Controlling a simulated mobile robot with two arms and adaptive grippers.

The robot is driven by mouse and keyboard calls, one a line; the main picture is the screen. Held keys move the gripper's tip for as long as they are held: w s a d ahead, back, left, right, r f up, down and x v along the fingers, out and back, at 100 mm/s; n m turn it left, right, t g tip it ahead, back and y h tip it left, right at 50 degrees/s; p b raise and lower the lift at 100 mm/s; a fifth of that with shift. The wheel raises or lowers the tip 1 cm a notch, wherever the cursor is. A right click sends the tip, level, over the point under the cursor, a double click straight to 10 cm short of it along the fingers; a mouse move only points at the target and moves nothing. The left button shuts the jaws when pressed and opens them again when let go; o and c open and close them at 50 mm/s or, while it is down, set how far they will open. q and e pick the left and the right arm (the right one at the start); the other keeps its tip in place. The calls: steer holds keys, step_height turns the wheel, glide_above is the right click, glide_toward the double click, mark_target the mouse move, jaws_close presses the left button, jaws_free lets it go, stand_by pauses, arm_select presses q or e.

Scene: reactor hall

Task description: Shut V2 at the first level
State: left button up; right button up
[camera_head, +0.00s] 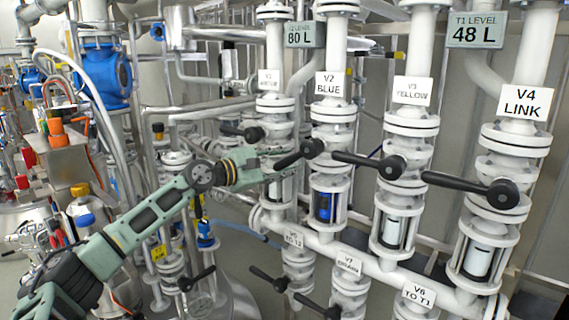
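The V2 valve stands on the white pipe with the sign "V2 BLUE" (328,85). Its black lever (296,156) points left and slightly down from the hub. Below it a sight glass (323,207) shows blue. My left gripper (282,160), pale green, reaches in from the left, in front of the V1 pipe. Its fingertips are at the free end of the V2 lever and overlap it in view; I cannot tell whether they touch or grip it. The level sign "T1 LEVEL 48 L" (477,30) hangs at top right, and another sign reads "80 L" (300,35). My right gripper is out of view.
The V1 lever (243,132) lies just above my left gripper. The V3 lever (369,163) and V4 lever (472,188) point left on the pipes to the right. Lower valves V5 (294,238), V7 (349,265) and V6 (418,294) sit below a white cross pipe. Blue-bodied equipment (102,75) stands at left.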

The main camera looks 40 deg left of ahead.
arm_select(q)
steer(key=shift+f, duration=0.1)
steer(key=shift+s+a, duration=0.1)
steer(key=shift+s, duration=0.2)
steer(key=v, duration=0.5)
steer(key=shift+s+a+f, duration=0.1)
steer(key=shift+s, duration=0.05)
steer(key=shift+s+a+r, duration=0.15)
steer(key=shift+s+r, duration=0.1)
steer(key=shift+s, duration=0.45)
stand_by(6.2)
